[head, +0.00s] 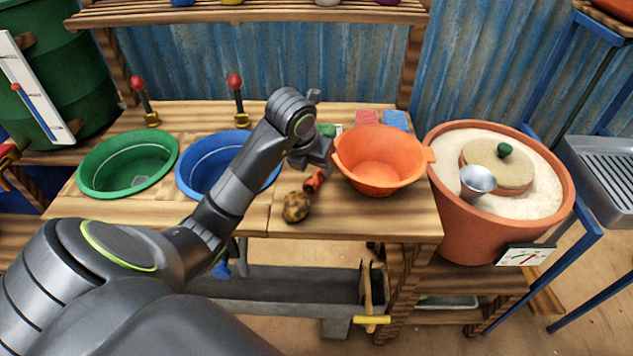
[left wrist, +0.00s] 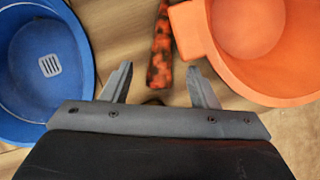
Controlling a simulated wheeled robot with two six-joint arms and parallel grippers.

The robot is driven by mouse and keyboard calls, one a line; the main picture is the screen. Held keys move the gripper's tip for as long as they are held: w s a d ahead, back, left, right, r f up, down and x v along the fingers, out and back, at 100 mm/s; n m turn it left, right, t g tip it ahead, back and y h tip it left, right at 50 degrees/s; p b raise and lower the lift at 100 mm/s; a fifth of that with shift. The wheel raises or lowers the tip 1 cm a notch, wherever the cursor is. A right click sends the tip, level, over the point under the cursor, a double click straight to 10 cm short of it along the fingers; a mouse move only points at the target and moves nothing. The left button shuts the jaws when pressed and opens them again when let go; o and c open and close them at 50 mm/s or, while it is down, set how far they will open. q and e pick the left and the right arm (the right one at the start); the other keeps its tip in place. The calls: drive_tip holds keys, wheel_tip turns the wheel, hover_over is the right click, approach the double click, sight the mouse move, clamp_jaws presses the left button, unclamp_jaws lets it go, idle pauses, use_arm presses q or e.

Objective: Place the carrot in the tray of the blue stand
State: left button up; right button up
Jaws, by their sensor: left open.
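The carrot (head: 314,181), orange with dark patches, lies on the wooden bench between the blue basin and the orange bowl. In the head view my left gripper (head: 318,160) is over its far end and hides part of it. In the left wrist view the carrot (left wrist: 161,50) runs lengthwise ahead of the gap between the open, empty fingers (left wrist: 163,85). I cannot tell the height of the fingers above it. A ribbed metal tray (head: 607,158) sits on a blue-legged stand (head: 588,225) at the far right. My right gripper is out of view.
A potato (head: 296,206) lies just in front of the carrot. The orange bowl (head: 380,160) is close on the right, the blue basin (head: 200,170) and green basin (head: 128,163) on the left. A large terracotta pot (head: 470,225) stands between the bench and the tray.

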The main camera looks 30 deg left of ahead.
sight(315, 175)
use_arm(q)
drive_tip(key=b+x, duration=0.2)
drive_tip(key=x, duration=0.1)
drive_tip(key=shift+s+d+b, duration=0.15)
drive_tip(key=shift+b, duration=0.15)
drive_tip(key=shift+x, duration=0.9)
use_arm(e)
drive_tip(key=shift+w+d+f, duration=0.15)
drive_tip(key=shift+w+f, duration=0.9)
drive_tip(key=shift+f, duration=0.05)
use_arm(q)
drive_tip(key=c, duration=1.1)
drive_tip(key=shift+c, duration=0.2)
